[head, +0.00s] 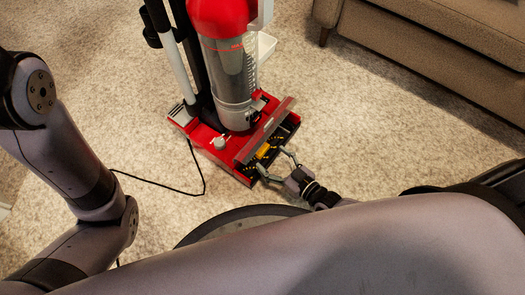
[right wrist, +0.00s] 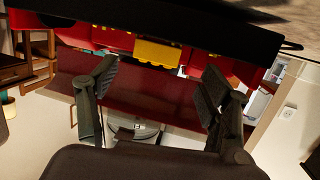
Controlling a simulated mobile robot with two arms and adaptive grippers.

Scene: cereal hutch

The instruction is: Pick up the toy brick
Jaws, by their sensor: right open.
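The toy brick (head: 262,151) is small and yellow. It sits at the open front of the red vacuum cleaner's (head: 205,138) floor head, among dark brush parts. In the right wrist view the yellow brick (right wrist: 157,52) is at the top middle, beyond the fingertips, with red parts on both sides. My right gripper (head: 277,164) is open, its fingers spread toward the brick. In the right wrist view, the right gripper (right wrist: 160,80) has nothing between its fingers, and the brick lines up with the gap. My left arm shows at the left, but its gripper is out of view.
A beige sofa (head: 435,50) stands at the upper right on the pale carpet (head: 330,110). A black cord (head: 165,186) runs from the vacuum over the carpet at the left. The carpet between vacuum and sofa is clear.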

